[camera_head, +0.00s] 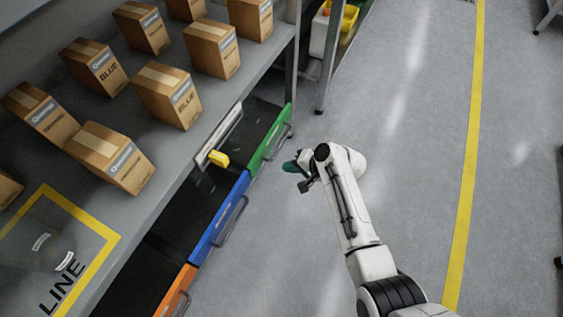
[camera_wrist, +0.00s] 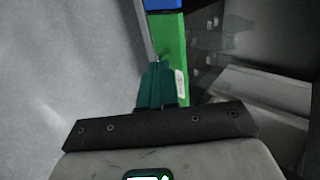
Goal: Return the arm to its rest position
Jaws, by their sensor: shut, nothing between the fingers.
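My gripper (camera_head: 291,167) is at the end of my white arm, low over the aisle floor, just right of the green drawer front (camera_head: 271,140). In the wrist view the teal fingers of my gripper (camera_wrist: 158,70) are together with nothing between them. The green drawer (camera_wrist: 171,40) shows right behind the fingers there. I cannot tell from these views whether the fingers touch it. My arm reaches from the bottom of the head view up toward the drawers.
Blue (camera_head: 219,222) and orange (camera_head: 177,294) drawer fronts stand nearer along the bench. Several cardboard boxes (camera_head: 168,95) stand on the grey bench. A yellow object (camera_head: 218,158) sits by the drawers. The floor (camera_head: 415,130) to the right is clear, with a yellow line.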

